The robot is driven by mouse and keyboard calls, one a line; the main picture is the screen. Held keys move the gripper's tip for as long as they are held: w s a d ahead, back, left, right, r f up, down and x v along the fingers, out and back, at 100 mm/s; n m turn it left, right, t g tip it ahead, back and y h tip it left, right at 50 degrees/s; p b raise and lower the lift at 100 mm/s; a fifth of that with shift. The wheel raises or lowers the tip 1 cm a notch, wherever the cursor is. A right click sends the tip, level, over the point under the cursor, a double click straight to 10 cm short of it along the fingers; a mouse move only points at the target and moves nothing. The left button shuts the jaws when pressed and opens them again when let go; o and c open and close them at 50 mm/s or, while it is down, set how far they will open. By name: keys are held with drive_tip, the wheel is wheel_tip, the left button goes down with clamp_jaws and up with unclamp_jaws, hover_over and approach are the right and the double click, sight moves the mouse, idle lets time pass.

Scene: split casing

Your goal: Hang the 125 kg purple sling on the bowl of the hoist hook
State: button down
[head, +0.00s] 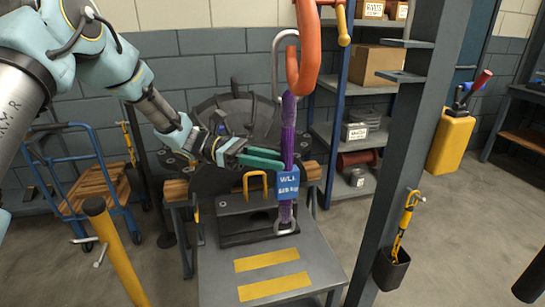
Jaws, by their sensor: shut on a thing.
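The purple sling (289,125) hangs upright with a blue tag (288,185); the tag's print looks like "WLL" and a weight, too small to read surely. My gripper (284,163), with green fingers, is shut on the sling just above the tag. The orange hoist hook (310,45) hangs above. The sling's top end meets the lower part of the hook's bowl in the picture; I cannot tell whether it is inside the bowl or in front of it. The sling's lower end is at a metal shackle (285,226) above the grey bench.
A dark round casing (230,115) stands behind my gripper. A grey post (400,150) rises to the right, with shelves (345,130) behind it. A yellow post (115,250) stands front left.

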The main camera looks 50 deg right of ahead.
sight(280, 197)
drive_tip(key=shift+s+a+f, duration=0.1)
drive_tip(key=shift+s+a, duration=0.45)
drive_tip(key=shift+s, duration=0.2)
drive_tip(key=shift+s+a+f, duration=0.1)
drive_tip(key=shift+s+a, duration=0.45)
drive_tip(key=shift+s, duration=0.2)
drive_tip(key=shift+r+p, duration=0.1)
drive_tip(key=shift+p, duration=0.4)
drive_tip(key=shift+f, duration=0.25)
drive_tip(key=shift+s+a+f+b, duration=0.15)
drive_tip(key=shift+s+f+b, duration=0.15)
drive_tip(key=shift+f, duration=0.4)
drive_tip(key=shift+s+a+f+b, duration=0.15)
drive_tip(key=shift+f+b, duration=0.1)
drive_tip(key=shift+f, duration=0.5)
drive_tip(key=shift+s+f+b, duration=0.1)
drive_tip(key=shift+f+b, duration=0.6)
drive_tip(key=shift+f, duration=0.5)
drive_tip(key=c, duration=0.6)
unclamp_jaws()
